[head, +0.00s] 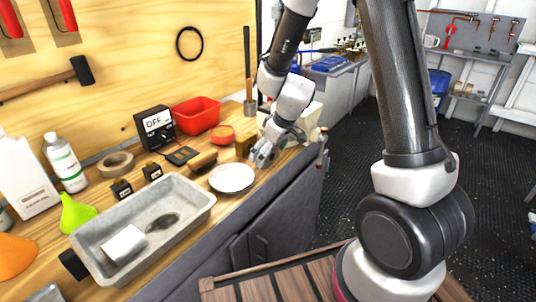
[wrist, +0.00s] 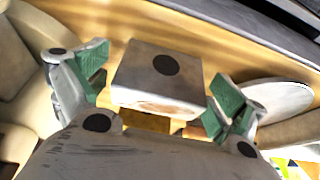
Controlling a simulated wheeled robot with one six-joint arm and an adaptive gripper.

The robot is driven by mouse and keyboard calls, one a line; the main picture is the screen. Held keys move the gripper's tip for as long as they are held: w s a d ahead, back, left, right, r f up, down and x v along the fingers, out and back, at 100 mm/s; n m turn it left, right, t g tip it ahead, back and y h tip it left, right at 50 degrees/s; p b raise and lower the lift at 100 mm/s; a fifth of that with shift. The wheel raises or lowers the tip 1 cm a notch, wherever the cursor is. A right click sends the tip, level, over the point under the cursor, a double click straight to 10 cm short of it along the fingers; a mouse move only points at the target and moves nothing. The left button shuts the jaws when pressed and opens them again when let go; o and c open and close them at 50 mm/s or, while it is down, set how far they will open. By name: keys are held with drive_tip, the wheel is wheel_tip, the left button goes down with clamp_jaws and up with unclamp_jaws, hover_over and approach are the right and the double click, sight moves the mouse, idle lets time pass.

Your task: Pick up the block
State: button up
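In the wrist view a pale grey block (wrist: 155,85) with a dark round spot lies between the two fingers of my gripper (wrist: 160,96). The fingers have green pads and stand apart, one on each side of the block. A narrow gap seems to show on each side, though contact is hard to judge. In the head view my gripper (head: 262,154) is low over the workbench, just beyond the white plate (head: 232,178). I cannot make out the grey block there; my gripper seems to hide it.
A yellow-brown block (head: 244,144) stands left of my gripper. A red bin (head: 196,115), a brush-like brown item (head: 203,161) and a grey metal tray (head: 190,212) are further left. A pale box (head: 308,118) stands behind my gripper. The bench's front edge is close.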

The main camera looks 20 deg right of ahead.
drive_tip(key=c, duration=1.3)
